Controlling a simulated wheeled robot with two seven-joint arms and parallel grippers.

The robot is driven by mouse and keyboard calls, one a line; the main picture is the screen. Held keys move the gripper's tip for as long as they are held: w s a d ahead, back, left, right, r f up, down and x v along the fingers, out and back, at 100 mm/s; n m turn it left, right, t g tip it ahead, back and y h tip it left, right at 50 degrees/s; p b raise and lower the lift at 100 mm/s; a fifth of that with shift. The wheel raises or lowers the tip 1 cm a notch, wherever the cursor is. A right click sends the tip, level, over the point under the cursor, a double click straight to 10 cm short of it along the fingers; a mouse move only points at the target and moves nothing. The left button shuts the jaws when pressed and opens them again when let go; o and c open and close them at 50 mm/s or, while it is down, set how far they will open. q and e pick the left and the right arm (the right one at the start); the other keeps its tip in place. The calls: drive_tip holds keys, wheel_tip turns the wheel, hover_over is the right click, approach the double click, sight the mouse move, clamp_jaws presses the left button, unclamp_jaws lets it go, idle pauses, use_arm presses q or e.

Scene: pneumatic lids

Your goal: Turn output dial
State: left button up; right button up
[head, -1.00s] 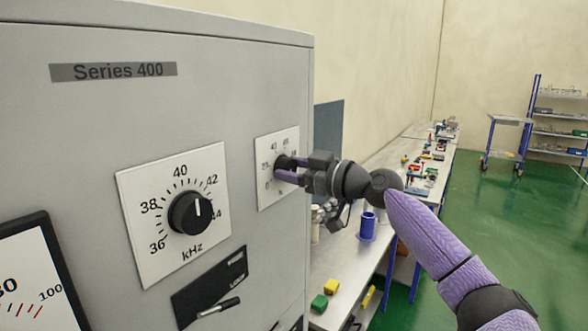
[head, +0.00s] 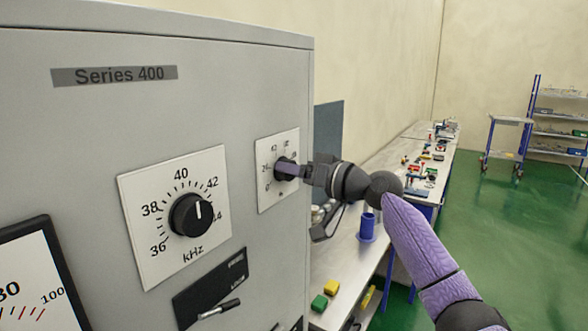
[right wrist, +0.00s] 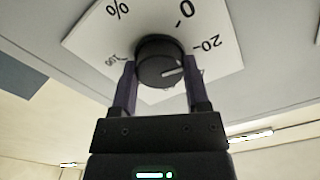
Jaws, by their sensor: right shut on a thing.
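The output dial (head: 284,168) is a small black knob on a white square plate (head: 265,188) on the right part of the grey cabinet front. My right gripper (head: 287,170) is shut on this knob, its purple fingers on either side of it. The right wrist view shows the knob (right wrist: 158,62) between the two fingers (right wrist: 160,85), its white pointer line facing right, a little below the 20 mark. Part of the scale is hidden by the fingers. My left gripper is not in view.
A larger kHz dial (head: 190,214) sits left of the output dial, its pointer between 40 and 42. A black lever panel (head: 212,289) is below it and a meter (head: 35,280) at lower left. A workbench (head: 340,262) with a blue part (head: 367,226) stands right of the cabinet.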

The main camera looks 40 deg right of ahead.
drive_tip(key=m+p, duration=0.5)
drive_tip(key=m, duration=0.6)
idle(0.5)
drive_tip(key=o, duration=1.3)
drive_tip(key=shift+d, duration=0.1)
drive_tip(key=shift+f, duration=0.1)
